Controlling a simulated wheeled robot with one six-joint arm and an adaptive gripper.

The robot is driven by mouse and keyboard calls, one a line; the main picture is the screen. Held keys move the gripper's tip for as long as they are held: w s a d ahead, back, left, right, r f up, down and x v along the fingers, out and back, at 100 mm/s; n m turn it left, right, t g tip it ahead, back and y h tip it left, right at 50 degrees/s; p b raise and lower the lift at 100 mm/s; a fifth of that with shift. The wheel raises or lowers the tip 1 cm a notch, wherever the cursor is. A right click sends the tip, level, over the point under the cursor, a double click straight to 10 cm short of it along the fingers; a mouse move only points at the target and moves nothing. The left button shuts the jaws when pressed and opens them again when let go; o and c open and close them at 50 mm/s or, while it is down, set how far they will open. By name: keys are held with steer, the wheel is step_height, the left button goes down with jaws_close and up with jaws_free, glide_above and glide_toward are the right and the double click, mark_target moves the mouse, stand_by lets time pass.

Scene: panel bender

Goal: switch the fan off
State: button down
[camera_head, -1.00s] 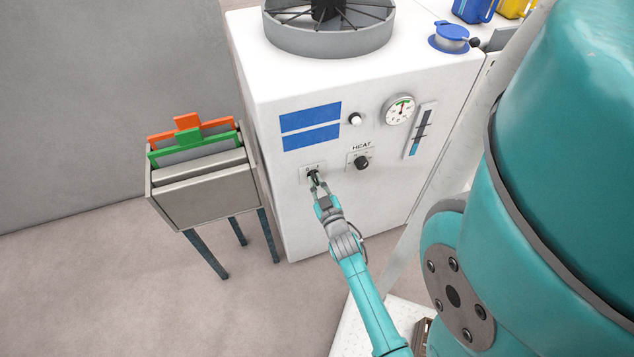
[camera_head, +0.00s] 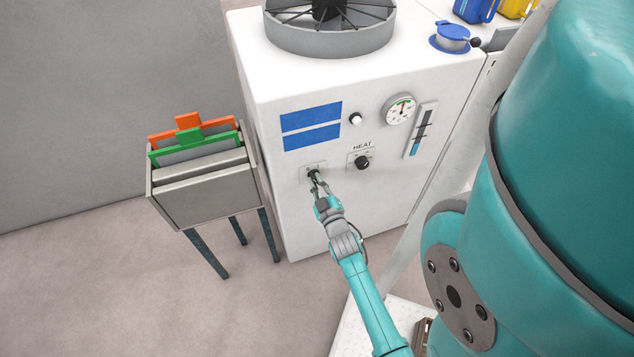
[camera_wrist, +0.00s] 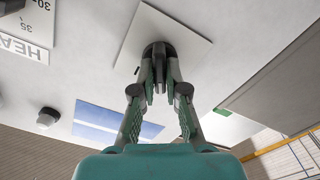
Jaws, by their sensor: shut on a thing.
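The fan (camera_head: 330,35) sits in a grey ring on top of the white cabinet (camera_head: 290,225). A small dark switch knob (camera_wrist: 158,50) sits on a light square plate (camera_wrist: 185,32) on the cabinet's front. In the head view the plate (camera_head: 305,177) is left of the HEAT knob (camera_head: 362,162), and my gripper covers most of the switch. My gripper (camera_head: 315,178) is at the switch; in the wrist view both fingers (camera_wrist: 159,75) close in on the dark knob and are shut on it. The switch's markings are not readable.
A white button (camera_head: 355,119), a round gauge (camera_head: 399,109) and a slim level indicator (camera_head: 420,132) are on the same front. A grey bin with orange and green folders (camera_head: 198,190) stands close on the left. The floor before the bin is clear.

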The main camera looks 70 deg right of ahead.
steer(key=c, duration=1.2)
jaws_free()
steer(key=v, duration=0.7)
steer(key=shift+s+a, duration=0.15)
steer(key=shift+s, duration=0.05)
